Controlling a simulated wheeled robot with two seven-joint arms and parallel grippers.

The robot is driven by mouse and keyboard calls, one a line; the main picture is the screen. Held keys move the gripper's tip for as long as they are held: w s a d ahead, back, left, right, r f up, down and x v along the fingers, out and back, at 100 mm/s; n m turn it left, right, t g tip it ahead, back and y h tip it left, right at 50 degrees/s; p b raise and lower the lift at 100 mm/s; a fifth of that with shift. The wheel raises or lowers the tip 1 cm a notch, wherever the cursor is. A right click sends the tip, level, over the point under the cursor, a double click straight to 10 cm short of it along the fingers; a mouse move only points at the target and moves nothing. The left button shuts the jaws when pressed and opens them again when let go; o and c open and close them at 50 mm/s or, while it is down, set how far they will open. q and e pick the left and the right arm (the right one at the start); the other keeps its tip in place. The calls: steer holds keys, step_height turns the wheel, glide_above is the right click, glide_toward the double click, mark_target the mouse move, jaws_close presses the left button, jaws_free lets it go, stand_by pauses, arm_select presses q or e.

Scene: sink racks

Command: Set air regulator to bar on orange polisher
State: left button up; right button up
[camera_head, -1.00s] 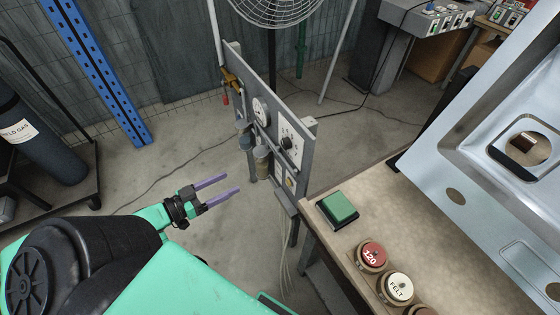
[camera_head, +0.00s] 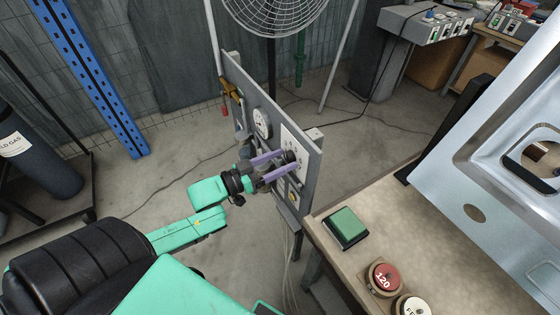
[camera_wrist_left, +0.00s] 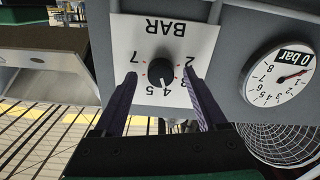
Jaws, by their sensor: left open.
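The air regulator is a black knob (camera_wrist_left: 161,71) on a white BAR plate (camera_wrist_left: 190,32) with a number scale, upside down in the left wrist view. The knob's pale mark points down, near the 4 and 5. The plate shows partly in the head view (camera_head: 287,136), on an upright grey panel. My left gripper (camera_wrist_left: 160,74) is open, its two purple fingers one on each side of the knob with gaps to it. In the head view the gripper (camera_head: 290,161) reaches the panel and partly hides the knob. No orange polisher is identifiable. My right gripper is out of view.
A round gauge (camera_wrist_left: 278,75) labelled 0 bar is beside the plate; it also shows in the head view (camera_head: 262,123). A workbench (camera_head: 345,255) with a green pad (camera_head: 345,227) and round discs stands right of the panel. A fan (camera_head: 270,12) is behind.

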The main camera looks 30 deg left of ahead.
arm_select(q)
steer(key=shift+c, duration=0.3)
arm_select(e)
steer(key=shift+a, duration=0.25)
arm_select(q)
jaws_close()
steer(key=shift+m, duration=0.3)
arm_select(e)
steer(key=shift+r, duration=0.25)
arm_select(q)
steer(key=shift+m+p, duration=0.45)
steer(key=shift+m, duration=0.05)
steer(key=shift+m+p, duration=0.45)
steer(key=shift+m, duration=0.75)
steer(key=m+p, duration=0.1)
steer(key=m, duration=0.3)
steer(key=shift+m, duration=0.4)
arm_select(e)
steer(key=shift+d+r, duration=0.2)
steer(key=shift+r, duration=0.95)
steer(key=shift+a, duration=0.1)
